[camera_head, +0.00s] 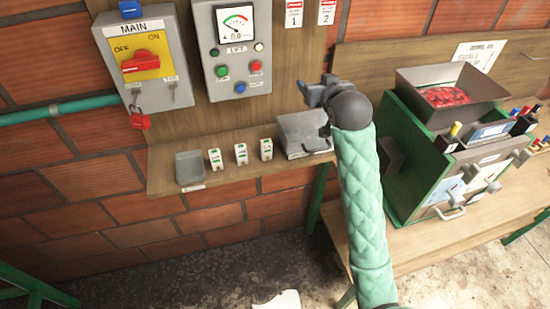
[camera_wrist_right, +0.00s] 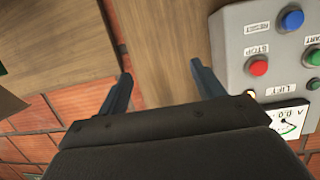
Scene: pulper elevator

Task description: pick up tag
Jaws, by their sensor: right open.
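Two white tags with red tops, tag 1 (camera_head: 293,14) and tag 2 (camera_head: 326,12), hang side by side at the top of the wooden board in the head view. My right gripper (camera_head: 311,93) is below them, in front of the board, apart from both. In the right wrist view my right gripper (camera_wrist_right: 161,70) is open and empty, with bare wood between its fingers. No tag shows in the wrist view. My left gripper is out of view.
The grey LIFT box (camera_head: 239,50) and MAIN switch box (camera_head: 143,60), with a red padlock (camera_head: 140,120), are on the board. Below, the shelf (camera_head: 228,172) carries a grey tray (camera_head: 190,168), several small white-green pieces (camera_head: 240,153) and a metal box (camera_head: 300,131). A green machine (camera_head: 425,150) stands right.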

